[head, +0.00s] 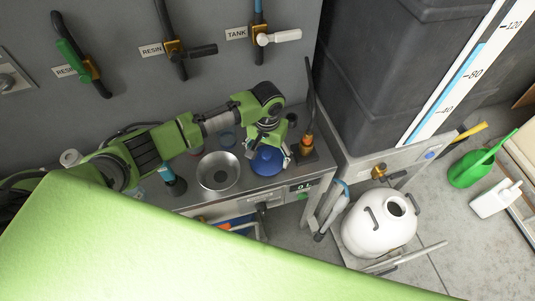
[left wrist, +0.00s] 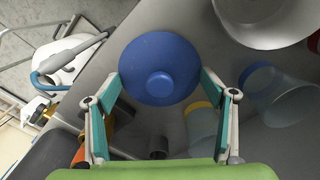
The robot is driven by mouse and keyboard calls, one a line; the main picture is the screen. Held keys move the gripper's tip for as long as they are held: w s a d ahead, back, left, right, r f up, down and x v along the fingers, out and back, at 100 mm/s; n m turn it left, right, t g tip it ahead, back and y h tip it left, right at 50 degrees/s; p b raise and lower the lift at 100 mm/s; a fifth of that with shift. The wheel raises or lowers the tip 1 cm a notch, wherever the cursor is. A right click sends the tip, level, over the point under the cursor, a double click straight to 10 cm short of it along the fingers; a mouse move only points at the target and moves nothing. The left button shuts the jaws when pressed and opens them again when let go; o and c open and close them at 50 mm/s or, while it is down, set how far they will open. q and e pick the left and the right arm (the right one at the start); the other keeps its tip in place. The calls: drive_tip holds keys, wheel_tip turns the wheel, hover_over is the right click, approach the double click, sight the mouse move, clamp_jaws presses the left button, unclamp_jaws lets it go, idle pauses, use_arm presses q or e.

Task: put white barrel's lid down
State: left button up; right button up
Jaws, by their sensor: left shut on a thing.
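The blue round lid (head: 267,162) with a central knob is at the right part of the metal counter. My left gripper (head: 270,152) is shut on the lid, with a finger at either side of its rim; the left wrist view shows the lid (left wrist: 160,62) between the teal-padded fingers (left wrist: 163,88). I cannot tell whether the lid touches the counter. The white barrel (head: 372,232) stands on the low platform to the right, its round mouth open and uncovered. It also shows at the left of the left wrist view (left wrist: 68,60). My right gripper is not in view.
A metal bowl (head: 218,171) sits left of the lid. An orange-and-dark nozzle (head: 306,144) stands close to the lid's right. Hoses with valves hang on the wall behind. A green watering can (head: 470,170) and a white jug (head: 495,200) stand at far right.

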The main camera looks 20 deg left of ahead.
sight(268, 154)
use_arm(q)
drive_tip(key=shift+f, duration=0.15)
drive_tip(key=o, duration=1.1)
wheel_tip(268, 154, up, 12)
drive_tip(key=shift+b, duration=0.45)
